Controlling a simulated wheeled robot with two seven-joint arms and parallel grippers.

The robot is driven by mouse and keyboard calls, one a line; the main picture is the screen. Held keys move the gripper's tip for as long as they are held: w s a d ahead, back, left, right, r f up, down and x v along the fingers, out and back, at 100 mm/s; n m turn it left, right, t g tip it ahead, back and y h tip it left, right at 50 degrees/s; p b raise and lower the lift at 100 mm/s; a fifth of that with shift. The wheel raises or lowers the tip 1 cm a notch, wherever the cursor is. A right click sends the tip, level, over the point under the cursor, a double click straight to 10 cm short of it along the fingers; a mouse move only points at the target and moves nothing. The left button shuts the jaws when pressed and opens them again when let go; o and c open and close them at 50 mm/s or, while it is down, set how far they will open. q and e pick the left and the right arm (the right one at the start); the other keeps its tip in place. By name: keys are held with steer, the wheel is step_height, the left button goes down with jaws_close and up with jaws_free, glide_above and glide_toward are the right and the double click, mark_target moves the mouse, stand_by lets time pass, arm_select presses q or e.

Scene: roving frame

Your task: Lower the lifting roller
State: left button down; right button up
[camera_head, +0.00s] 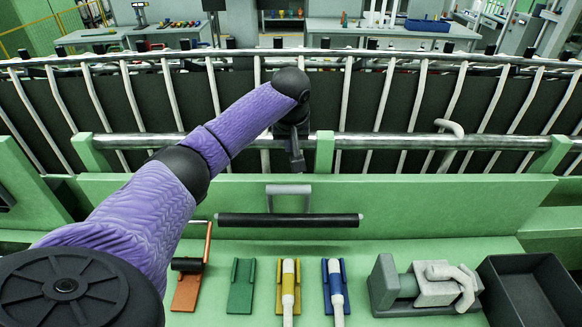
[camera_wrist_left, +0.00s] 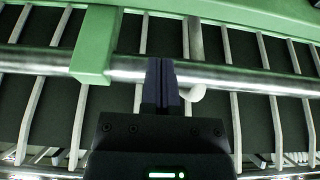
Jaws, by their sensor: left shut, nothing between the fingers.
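A long shiny metal roller (camera_head: 400,142) runs across the front of the slatted frame, held by green brackets (camera_head: 324,152). It also crosses the wrist view (camera_wrist_left: 225,77), which looks upside down. A bent grey handle (camera_head: 450,127) sits at the roller on the right. A similar bent handle (camera_wrist_left: 196,45) shows beside my fingers in the wrist view, mostly hidden behind my arm in the head view. My left gripper (camera_head: 298,165) points down in front of the roller, beside the middle bracket, shut and empty. I cannot tell whether its fingers touch the roller. My right gripper is out of view.
A black roller (camera_head: 288,219) with a grey handle lies below on the green bench (camera_head: 340,250). Orange, green, yellow and blue holders, a grey clamp (camera_head: 440,283) and a black bin (camera_head: 532,290) stand along the near side. Worktables (camera_head: 390,35) stand far behind.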

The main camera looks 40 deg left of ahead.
mark_target(290, 181)
arm_select(q)
steer(key=b+x, duration=0.1)
steer(key=x, duration=0.7)
steer(key=shift+s+d+f, duration=0.1)
steer(key=shift+s+f, duration=0.05)
steer(key=shift+f, duration=0.3)
steer(key=s+d+p, duration=0.1)
steer(key=s+p, duration=0.1)
steer(key=p, duration=0.1)
steer(key=shift+s+d+r, duration=0.15)
steer(key=shift+s+d, duration=0.05)
steer(key=shift+d, duration=0.2)
steer(key=shift+s+d+f, duration=0.2)
steer(key=shift+s+d, duration=0.05)
steer(key=shift+d, duration=0.05)
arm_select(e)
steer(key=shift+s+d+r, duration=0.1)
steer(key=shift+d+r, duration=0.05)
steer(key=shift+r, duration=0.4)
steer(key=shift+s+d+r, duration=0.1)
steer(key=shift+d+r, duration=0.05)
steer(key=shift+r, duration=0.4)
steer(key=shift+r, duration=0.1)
